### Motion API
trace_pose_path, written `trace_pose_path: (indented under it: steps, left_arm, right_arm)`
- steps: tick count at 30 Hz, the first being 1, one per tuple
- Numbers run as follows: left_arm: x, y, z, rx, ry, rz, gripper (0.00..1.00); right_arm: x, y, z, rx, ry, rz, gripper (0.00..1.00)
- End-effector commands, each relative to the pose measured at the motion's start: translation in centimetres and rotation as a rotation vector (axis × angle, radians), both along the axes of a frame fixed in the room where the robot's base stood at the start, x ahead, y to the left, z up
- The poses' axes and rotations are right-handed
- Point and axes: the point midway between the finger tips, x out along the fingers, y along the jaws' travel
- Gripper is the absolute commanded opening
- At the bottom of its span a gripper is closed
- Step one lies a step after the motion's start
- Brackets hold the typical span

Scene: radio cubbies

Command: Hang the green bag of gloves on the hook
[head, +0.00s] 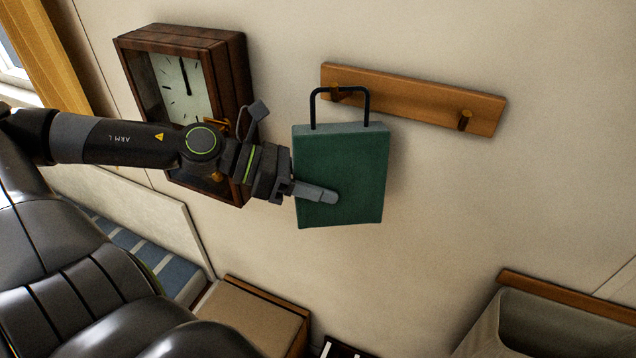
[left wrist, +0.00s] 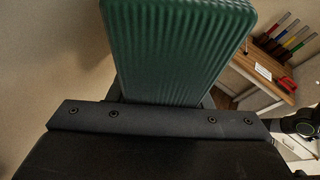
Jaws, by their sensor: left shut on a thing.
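The green bag of gloves (head: 341,177) is a dark green block with a black loop handle on top, upright in front of the wall. My left gripper (head: 318,193) is shut on the bag from its left side, with one finger across the front face. In the left wrist view the ribbed green bag (left wrist: 175,50) fills the top middle. The wooden rack (head: 420,98) on the wall has two hooks. The handle overlaps the left hook (head: 341,92); I cannot tell whether it is around it. The right hook (head: 464,120) is bare. My right gripper is not in view.
A wooden wall clock (head: 226,65) hangs behind my left arm, close to it. A grey bin (head: 545,325) is at the lower right and a box (head: 255,315) at the lower middle. The left wrist view shows a wooden desk (left wrist: 262,80). The wall right of the bag is clear.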

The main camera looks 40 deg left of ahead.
Motion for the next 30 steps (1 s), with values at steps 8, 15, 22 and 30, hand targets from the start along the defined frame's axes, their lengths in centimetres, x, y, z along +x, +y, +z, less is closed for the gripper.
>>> trace_pose_path:
  steps: [8, 15, 22, 30]
  left_arm:
    - [0.0, -0.02, 0.04, -0.001, -0.001, 0.0, 0.15]
    - [-0.01, -0.02, 0.03, -0.001, -0.001, 0.0, 0.64]
    - [-0.02, -0.02, 0.02, 0.0, 0.0, 0.0, 0.71]
    - [-0.04, 0.03, 0.09, -0.001, 0.001, 0.0, 0.71]
  right_arm:
    - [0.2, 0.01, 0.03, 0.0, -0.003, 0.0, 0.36]
    - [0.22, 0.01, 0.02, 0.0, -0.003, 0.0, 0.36]
    - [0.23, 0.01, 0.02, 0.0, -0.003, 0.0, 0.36]
    - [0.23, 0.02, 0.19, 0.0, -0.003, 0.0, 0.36]
